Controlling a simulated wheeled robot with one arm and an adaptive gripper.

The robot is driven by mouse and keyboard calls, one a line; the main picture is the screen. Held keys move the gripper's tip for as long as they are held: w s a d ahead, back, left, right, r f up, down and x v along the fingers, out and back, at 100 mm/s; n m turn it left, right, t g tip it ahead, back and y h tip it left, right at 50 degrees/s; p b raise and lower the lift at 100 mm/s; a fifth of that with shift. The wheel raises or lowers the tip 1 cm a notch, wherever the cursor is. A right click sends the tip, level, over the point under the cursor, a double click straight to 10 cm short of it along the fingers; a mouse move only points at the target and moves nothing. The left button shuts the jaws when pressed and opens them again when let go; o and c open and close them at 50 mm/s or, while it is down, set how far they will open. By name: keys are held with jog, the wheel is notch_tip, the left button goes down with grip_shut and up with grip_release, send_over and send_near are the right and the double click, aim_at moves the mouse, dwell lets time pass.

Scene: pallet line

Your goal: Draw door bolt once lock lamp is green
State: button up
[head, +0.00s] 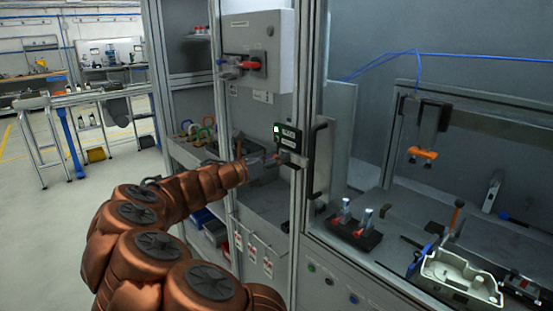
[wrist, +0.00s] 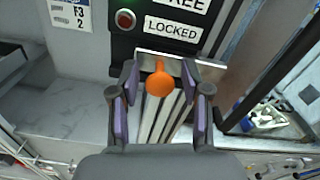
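The lock box (head: 287,137) is on the door post, with a bright green spot at its upper left in the head view. In the wrist view the lock box (wrist: 160,42) shows a dull red lamp (wrist: 125,19) beside the "LOCKED" label; the lamp by "FREE" is mostly cut off, with green at the frame edge. The door bolt's orange knob (wrist: 160,84) sits just below the box, in front of a metal plate. My gripper (wrist: 160,80) is open, its fingers on either side of the knob with visible gaps. In the head view my gripper (head: 277,160) is small beneath the box.
A black door handle (head: 317,160) stands just right of the lock box. A grey cabinet with a red switch (head: 250,65) is above left. Red-marked tags (head: 252,250) hang below my arm. Behind the frame at right is a bench with a pale housing (head: 462,280).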

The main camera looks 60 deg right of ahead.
grip_shut()
jog(key=shift+w, duration=0.1)
dwell(0.4)
jog(key=shift+w+d+r+p, duration=0.15)
jog(key=shift+w+p, duration=0.4)
jog(key=shift+w, duration=0.05)
jog(key=shift+w+d+p, duration=0.2)
jog(key=shift+w+p, duration=0.3)
jog(key=shift+w, duration=0.25)
jog(key=shift+w+d+p, duration=0.15)
jog(key=shift+w+p, duration=0.35)
jog(key=shift+w, duration=0.25)
grip_release()
jog(key=shift+w, duration=0.1)
jog(key=shift+o, duration=1.1)
jog(key=shift+d, duration=0.1)
